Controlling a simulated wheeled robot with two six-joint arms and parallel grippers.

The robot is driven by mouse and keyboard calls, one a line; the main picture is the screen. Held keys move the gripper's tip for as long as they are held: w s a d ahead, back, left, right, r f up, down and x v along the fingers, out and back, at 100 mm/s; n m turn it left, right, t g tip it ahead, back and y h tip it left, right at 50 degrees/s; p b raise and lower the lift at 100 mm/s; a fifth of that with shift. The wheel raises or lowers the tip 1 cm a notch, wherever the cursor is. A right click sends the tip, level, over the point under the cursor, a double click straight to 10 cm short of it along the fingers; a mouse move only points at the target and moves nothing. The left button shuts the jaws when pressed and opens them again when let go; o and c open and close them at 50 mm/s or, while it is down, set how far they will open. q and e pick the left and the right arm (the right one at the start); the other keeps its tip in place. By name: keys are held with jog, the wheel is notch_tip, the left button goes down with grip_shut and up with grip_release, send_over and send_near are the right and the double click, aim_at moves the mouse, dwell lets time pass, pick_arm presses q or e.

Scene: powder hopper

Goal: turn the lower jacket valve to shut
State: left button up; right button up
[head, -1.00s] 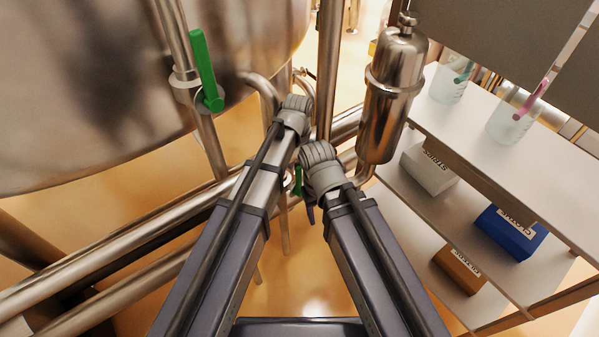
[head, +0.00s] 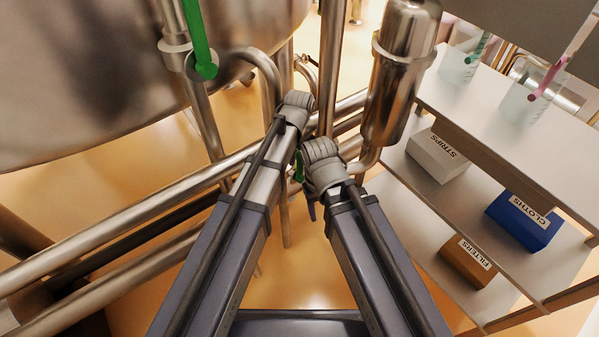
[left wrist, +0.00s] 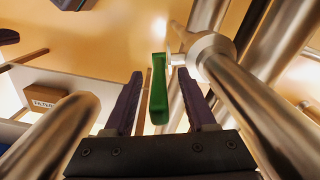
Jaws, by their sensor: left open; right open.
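The lower valve's green lever (left wrist: 158,88) stands upright in the left wrist view, beside a steel pipe fitting (left wrist: 208,50). My left gripper (left wrist: 159,76) is open, with one dark finger on each side of the lever in the picture and gaps showing on both sides. In the head view only a sliver of this green lever (head: 299,166) shows between my two wrists. My left gripper's fingers are hidden there behind its wrist (head: 297,104). My right gripper (head: 311,207) is open, below its grey wrist, with only a dark fingertip showing.
A second green lever (head: 201,42) is on an upper valve beside the large steel vessel (head: 80,80). Steel pipes (head: 130,220) cross at left and centre. A steel canister (head: 398,85) hangs close right of my wrists. A shelf (head: 460,130) with boxes and beakers stands at right.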

pick_arm(q)
jog(key=shift+f+b, duration=0.35)
jog(key=shift+f, duration=0.45)
grip_shut()
dwell(0.9)
